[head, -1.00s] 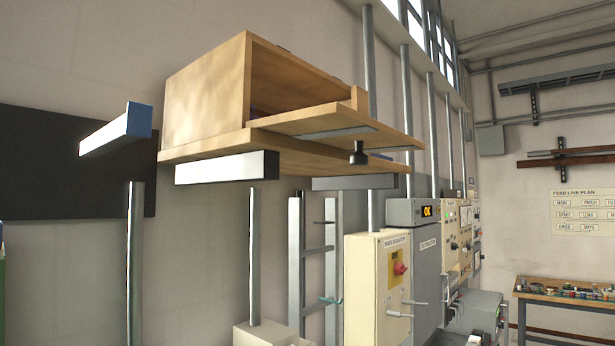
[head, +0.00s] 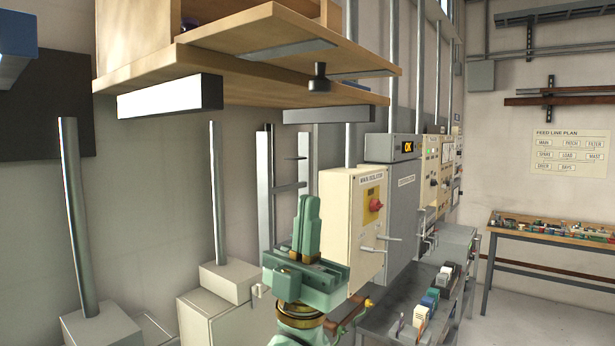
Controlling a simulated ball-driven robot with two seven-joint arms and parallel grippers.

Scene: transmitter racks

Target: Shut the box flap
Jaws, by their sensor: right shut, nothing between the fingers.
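The wooden box (head: 130,25) stands on a wooden shelf board (head: 255,90) at the upper left, its top cut off by the picture edge. Its flap (head: 355,62) is open, sticking outward about level from the front opening. A dark knob (head: 320,82) hangs below the flap, and a grey strip runs along its underside. My right gripper (head: 308,205) is green, shut and empty, with its fingers pointing up. In the picture it is well below the flap and apart from it. My left gripper is not in view.
Steel brackets (head: 170,97) carry the shelf. Behind my right gripper is a cream isolator cabinet (head: 345,225) with a red switch. Grey posts (head: 215,190) rise at left. A bench (head: 400,300) with small items is at lower right. Open space lies between gripper and shelf.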

